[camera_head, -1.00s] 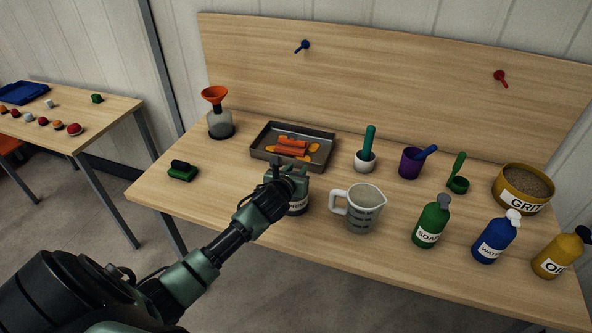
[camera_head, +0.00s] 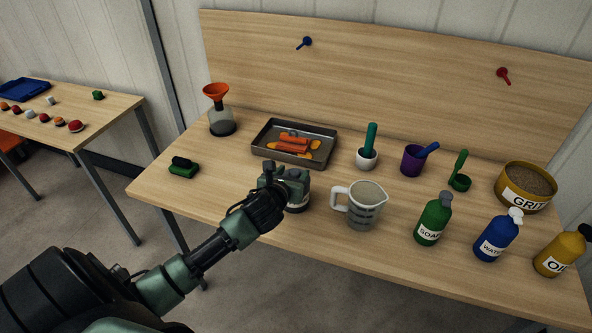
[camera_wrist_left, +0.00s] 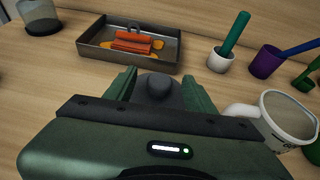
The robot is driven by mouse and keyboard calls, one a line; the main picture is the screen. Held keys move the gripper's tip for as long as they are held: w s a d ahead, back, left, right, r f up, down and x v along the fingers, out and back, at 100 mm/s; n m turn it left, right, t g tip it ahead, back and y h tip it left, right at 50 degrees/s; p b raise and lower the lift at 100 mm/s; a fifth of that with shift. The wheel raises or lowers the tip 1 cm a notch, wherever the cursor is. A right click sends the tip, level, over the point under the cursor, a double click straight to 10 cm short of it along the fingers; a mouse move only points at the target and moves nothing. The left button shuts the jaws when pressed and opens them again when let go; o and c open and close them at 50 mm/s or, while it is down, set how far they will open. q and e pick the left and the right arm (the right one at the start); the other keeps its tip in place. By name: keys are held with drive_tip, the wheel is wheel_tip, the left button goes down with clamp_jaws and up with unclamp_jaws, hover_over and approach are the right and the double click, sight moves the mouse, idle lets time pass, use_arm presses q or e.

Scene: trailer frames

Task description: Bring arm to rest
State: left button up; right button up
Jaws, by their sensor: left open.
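My left gripper (camera_head: 282,172) reaches in from the lower left, over the front half of the wooden workbench. Its two green fingers also show in the left wrist view (camera_wrist_left: 160,84), spread apart. A bottle with a dark round cap (camera_wrist_left: 160,92) stands between or just beyond the fingers; I cannot tell whether they touch it. In the head view the gripper hides most of this bottle (camera_head: 299,201), leaving part of its body and pale label visible. My right gripper is not in view.
A measuring jug (camera_head: 363,209) stands close right of the gripper. A metal tray (camera_head: 262,149) with orange pieces lies behind it. Green (camera_head: 434,218), blue (camera_head: 494,236) and yellow (camera_head: 562,254) bottles line the front right. A green brush (camera_head: 184,168) lies left; bench around it is clear.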

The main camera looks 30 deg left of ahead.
use_arm(q)
drive_tip(key=shift+v, duration=1.3)
drive_tip(key=s+d+f+n+g, duration=0.1)
drive_tip(key=s+n, duration=0.1)
drive_tip(key=s+d+f+n, duration=0.2)
drive_tip(key=n, duration=0.1)
drive_tip(key=s+d+f+n+g, duration=0.1)
drive_tip(key=s+f+n, duration=0.1)
drive_tip(key=s+n, duration=0.1)
drive_tip(key=shift+s+d+f+g+h, duration=0.1)
drive_tip(key=shift+d+f+g+h, duration=0.1)
drive_tip(key=shift+d+g+h, duration=0.15)
drive_tip(key=s+d+f+n+g+h, duration=0.25)
drive_tip(key=s+d+n, duration=0.35)
drive_tip(key=s+n, duration=0.5)
drive_tip(key=s+d+f+n+g+h, duration=0.15)
drive_tip(key=s+d+n+g, duration=0.3)
drive_tip(key=s+n, duration=0.75)
wheel_tip(320, 180, down, 29)
drive_tip(key=s+g+b, duration=0.1)
drive_tip(key=s, duration=0.1)
drive_tip(key=s+a+f+g+b, duration=0.1)
drive_tip(key=s+a+f, duration=0.1)
drive_tip(key=s+f, duration=1.3)
drive_tip(key=shift+s+a+f+m+y, duration=0.15)
drive_tip(key=shift+s+f+m+y, duration=0.25)
drive_tip(key=shift+s, duration=0.3)
